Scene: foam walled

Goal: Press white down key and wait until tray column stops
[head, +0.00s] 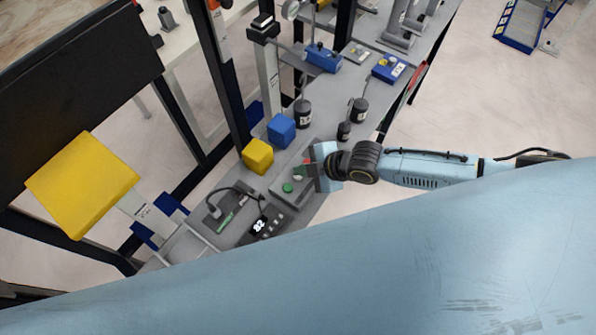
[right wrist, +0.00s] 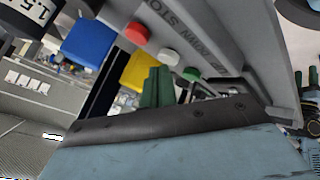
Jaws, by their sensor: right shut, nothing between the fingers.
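A grey key box (right wrist: 215,45) lettered DOWN and STOP carries a red key (right wrist: 135,32), a white key (right wrist: 170,57) and a green key (right wrist: 191,74). In the head view the green key (head: 287,187) shows on the bench, left of my right gripper (head: 311,168). The right gripper's dark green fingers (right wrist: 158,88) are shut and empty. Their tips appear close to the white key in the right wrist view; I cannot tell whether they touch it. In the head view the gripper partly hides the box. My left gripper is not in view. I cannot tell which upright is the tray column.
A yellow cube (head: 258,156) and a blue cube (head: 281,130) stand just behind the key box. Dark weights (head: 303,113) stand farther back. A display (head: 266,222) reading 82 lies at the bench's near end. A yellow plate (head: 82,184) is at left.

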